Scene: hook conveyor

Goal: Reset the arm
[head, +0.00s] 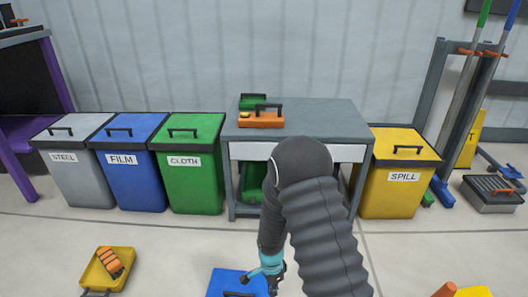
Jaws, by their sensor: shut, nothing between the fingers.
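My gripper (270,275) is at the bottom centre of the head view, at the end of my grey ribbed arm, and points downward. It is shut with nothing between its fingers. It appears over or just beside a blue thing (228,281) at the bottom edge, which has a dark handle and is partly cut off by the frame. I cannot tell whether the two touch. My arm hides part of the grey table (335,113) behind it.
Bins labelled STEEL (75,180), FILM (130,185) and CLOTH (192,188) stand along the wall, left of the table. A yellow SPILL bin (398,195) stands right. A yellow tray (92,275) with an orange item lies front left. Floor between is clear.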

